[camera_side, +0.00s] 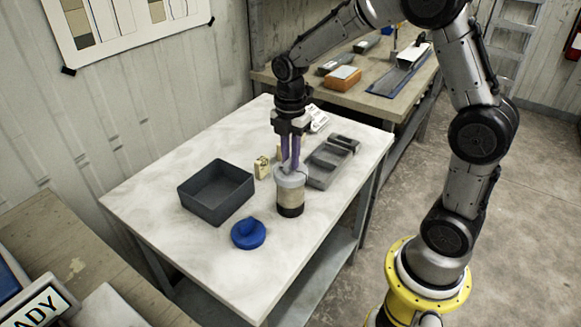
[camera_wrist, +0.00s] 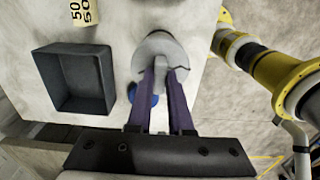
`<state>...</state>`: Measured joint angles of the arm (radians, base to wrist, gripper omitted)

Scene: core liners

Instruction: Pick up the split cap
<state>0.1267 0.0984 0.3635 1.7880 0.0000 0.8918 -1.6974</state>
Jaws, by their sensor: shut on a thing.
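A pale grey cap (camera_side: 292,181) sits on top of an upright cream core liner (camera_side: 290,197) with a black lower end. The cap's round top with a raised middle tab shows in the wrist view (camera_wrist: 157,44), and an uneven edge shows on its surface. My gripper (camera_side: 290,167) points straight down over it, and its purple fingers (camera_wrist: 161,75) are shut on the cap's tab. The cap still appears to rest on the liner; I cannot see a gap. A blue cap (camera_side: 248,235) with a raised tab lies on the table to the left, partly hidden behind the fingers in the wrist view.
An open dark grey bin (camera_side: 217,192) stands left of the liner. A small cream block (camera_side: 262,168) stands behind the liner. A grey tray (camera_side: 328,166) lies to the right. The white table's (camera_side: 165,195) front left is clear. A second bench (camera_side: 385,103) stands behind.

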